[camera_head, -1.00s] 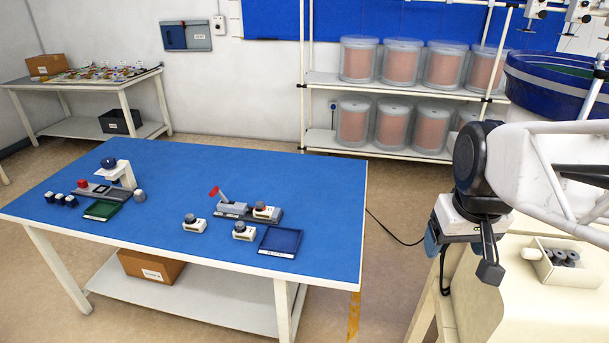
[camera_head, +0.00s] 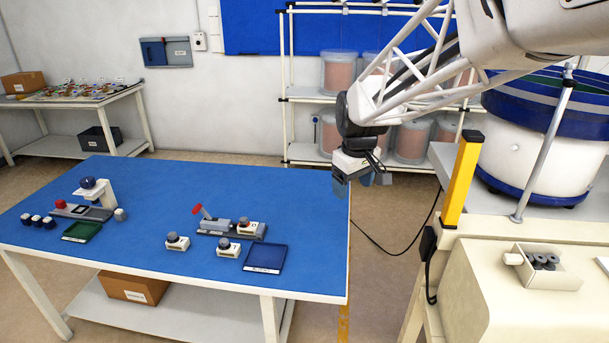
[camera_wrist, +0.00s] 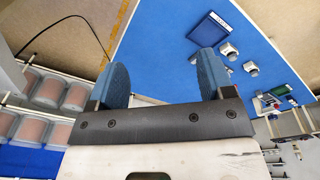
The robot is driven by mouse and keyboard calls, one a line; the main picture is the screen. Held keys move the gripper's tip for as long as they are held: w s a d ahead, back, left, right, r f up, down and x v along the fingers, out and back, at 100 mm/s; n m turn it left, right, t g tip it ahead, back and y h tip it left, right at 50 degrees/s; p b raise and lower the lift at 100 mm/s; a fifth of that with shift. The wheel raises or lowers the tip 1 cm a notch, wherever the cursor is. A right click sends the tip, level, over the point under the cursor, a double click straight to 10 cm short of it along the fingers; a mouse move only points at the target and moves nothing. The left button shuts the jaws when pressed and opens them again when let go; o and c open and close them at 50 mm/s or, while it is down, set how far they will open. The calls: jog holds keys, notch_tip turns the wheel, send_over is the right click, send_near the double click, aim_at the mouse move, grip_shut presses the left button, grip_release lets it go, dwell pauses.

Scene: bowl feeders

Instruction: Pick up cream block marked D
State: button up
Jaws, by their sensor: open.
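Cream blocks with dark grey knobs are on the blue table: one at the front (camera_head: 177,243), one beside the blue tray (camera_head: 229,248), and one in the grey fixture (camera_head: 247,229). Their markings are too small to read, so I cannot tell which is D. My gripper (camera_head: 354,188) is open and empty, above the table's right edge, well to the right of the blocks. In the wrist view its two blue fingers (camera_wrist: 165,75) stand wide apart, with two of the blocks (camera_wrist: 229,50) (camera_wrist: 251,69) beyond the right finger.
A blue tray (camera_head: 265,258) lies right of the blocks. The grey fixture (camera_head: 217,226) has a red-handled lever (camera_head: 202,211). At the left are a green tray (camera_head: 82,232), a press-like stand (camera_head: 100,192) and dark blue blocks (camera_head: 37,221). The table's right part is clear.

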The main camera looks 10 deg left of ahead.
jog(key=w+a+f+n, duration=0.3)
jog(key=w+a+f, duration=0.2)
jog(key=w+a, duration=0.35)
jog(key=n+g, duration=0.1)
jog(key=n, duration=0.5)
send_near(248, 227)
jog(key=shift+w+f, duration=0.6)
jog(key=shift+w, duration=0.25)
jog(key=shift+a+f, duration=0.35)
jog(key=shift+f, duration=1.25)
jog(key=shift+f, duration=0.1)
